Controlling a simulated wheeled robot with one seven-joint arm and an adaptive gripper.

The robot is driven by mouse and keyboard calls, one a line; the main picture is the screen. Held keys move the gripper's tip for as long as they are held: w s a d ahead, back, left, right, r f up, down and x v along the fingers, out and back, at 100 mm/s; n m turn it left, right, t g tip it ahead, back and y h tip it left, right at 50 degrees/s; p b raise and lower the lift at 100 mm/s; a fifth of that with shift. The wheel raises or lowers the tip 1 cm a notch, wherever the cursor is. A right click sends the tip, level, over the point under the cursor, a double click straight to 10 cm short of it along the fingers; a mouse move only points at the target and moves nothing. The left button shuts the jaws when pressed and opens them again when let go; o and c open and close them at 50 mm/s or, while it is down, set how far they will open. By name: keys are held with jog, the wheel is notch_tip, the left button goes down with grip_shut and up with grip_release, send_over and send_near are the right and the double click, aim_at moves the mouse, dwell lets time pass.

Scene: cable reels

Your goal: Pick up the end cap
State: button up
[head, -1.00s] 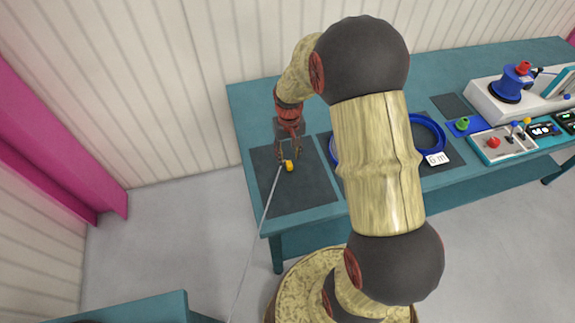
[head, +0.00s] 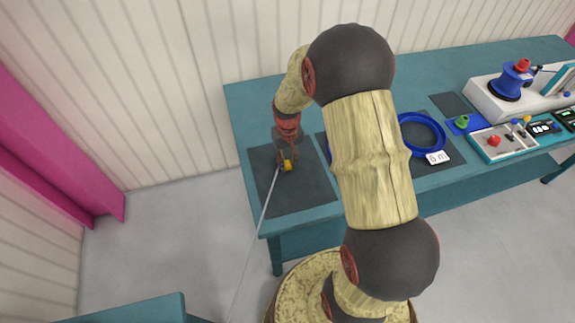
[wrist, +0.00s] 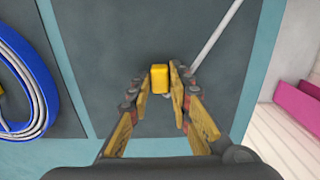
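The end cap looks to be the small yellow piece on the dark mat (head: 305,190) at the left of the table. In the head view the yellow cap (head: 286,166) is partly hidden by my gripper (head: 285,163). In the wrist view the cap (wrist: 159,77) lies between my fingertips (wrist: 160,72), with a narrow gap on each side. My gripper looks open around it. A thin pale cable (wrist: 216,34) passes beside the cap and goes behind the right finger; whether it joins the cap is hidden.
A blue cable coil (head: 421,133) with a "6 m" tag (head: 437,158) lies right of my arm. A control panel (head: 508,141) and a white station with a blue reel (head: 508,84) stand at the right.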

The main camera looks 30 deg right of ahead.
aim_at(288, 164)
grip_shut()
jog(key=shift+r, duration=0.1)
jog(key=shift+r, duration=0.6)
jog(key=r, duration=0.1)
jog(key=r+p, duration=0.1)
jog(key=shift+s+a+r, duration=0.1)
jog(key=shift+s+r, duration=0.1)
jog(key=shift+r, duration=0.15)
jog(key=s+a+r+p, duration=0.3)
jog(key=s+r, duration=0.6)
jog(key=s, duration=0.4)
jog(key=shift+a+p, duration=0.35)
jog(key=shift+p, duration=0.15)
